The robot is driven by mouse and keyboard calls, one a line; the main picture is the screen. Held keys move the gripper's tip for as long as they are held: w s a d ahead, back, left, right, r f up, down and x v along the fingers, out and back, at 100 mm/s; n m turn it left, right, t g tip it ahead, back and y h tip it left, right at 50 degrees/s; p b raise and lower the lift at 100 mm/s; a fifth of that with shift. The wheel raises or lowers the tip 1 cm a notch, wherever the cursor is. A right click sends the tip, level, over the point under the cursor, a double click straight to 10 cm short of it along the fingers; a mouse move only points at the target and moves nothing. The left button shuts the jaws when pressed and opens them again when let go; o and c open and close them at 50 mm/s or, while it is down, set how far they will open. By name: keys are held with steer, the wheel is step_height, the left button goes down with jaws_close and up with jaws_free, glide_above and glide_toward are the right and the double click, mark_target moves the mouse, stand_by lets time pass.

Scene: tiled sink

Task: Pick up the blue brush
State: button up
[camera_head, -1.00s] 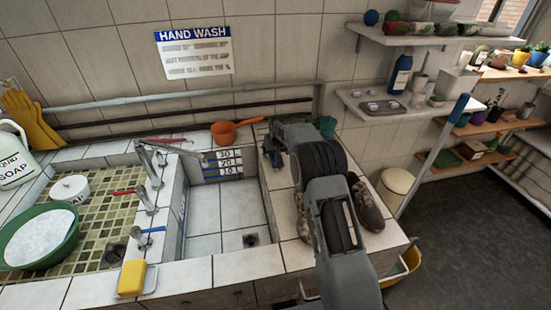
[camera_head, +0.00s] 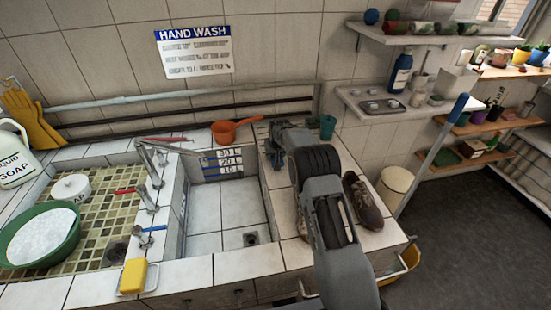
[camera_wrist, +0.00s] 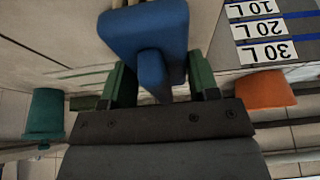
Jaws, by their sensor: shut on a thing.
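The blue brush (camera_wrist: 145,38) fills the top middle of the wrist view. A blue stub of it reaches down between the two green fingers of my gripper (camera_wrist: 161,78), which is shut on it. In the head view my gripper (camera_head: 277,153) is small, at the far end of my arm, above the tiled ledge to the right of the basin. Only a dark bluish bit shows there, so the brush's outline and its gap from the ledge cannot be told.
An orange pan (camera_head: 232,130) lies behind the basin (camera_head: 222,205). A teal cup (camera_head: 327,126) stands at the back of the ledge, right of my gripper. A brown shoe (camera_head: 362,200) is beside my arm. Shelves (camera_head: 385,105) hang at the right.

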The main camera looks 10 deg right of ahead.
steer(key=shift+c, duration=1.2)
steer(key=shift+r, duration=0.1)
steer(key=shift+r, duration=0.5)
step_height(320, 180, up, 27)
steer(key=p, duration=0.5)
steer(key=o, duration=0.4)
steer(key=shift+c, duration=1.3)
